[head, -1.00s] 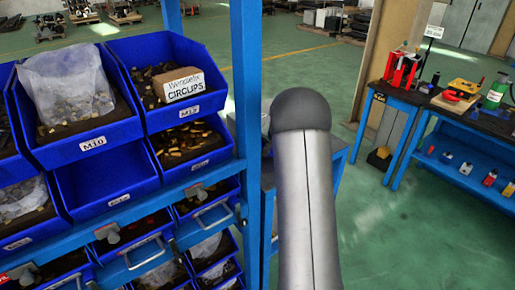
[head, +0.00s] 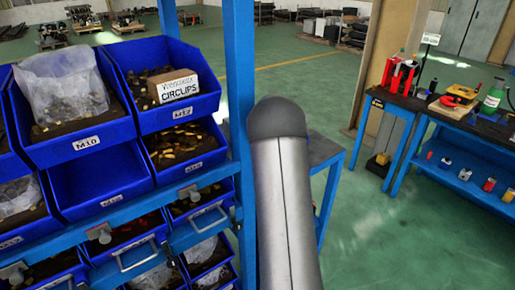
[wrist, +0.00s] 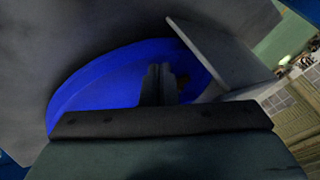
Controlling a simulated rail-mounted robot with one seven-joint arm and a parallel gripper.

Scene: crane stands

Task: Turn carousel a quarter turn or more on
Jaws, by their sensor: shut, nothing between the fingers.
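In the wrist view, my gripper (wrist: 162,84) shows as two dark fingers close together, shut with nothing between them. Behind the fingers is a blue round-edged surface (wrist: 95,92) with a raised curved rim. I cannot tell for certain whether it is the carousel, nor whether the fingers touch it. A flat grey plate (wrist: 222,52) slants across its right side. In the head view, only my grey arm link with its dark rounded end shows; my gripper is out of sight, and nothing there can be clearly identified as the carousel.
A blue rack (head: 238,100) with several blue bins (head: 86,152) of small parts stands at the left, close to my arm. A blue workbench (head: 455,140) with tools stands at the right. Green floor (head: 370,235) between them is open. A small table (head: 322,150) stands behind my arm.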

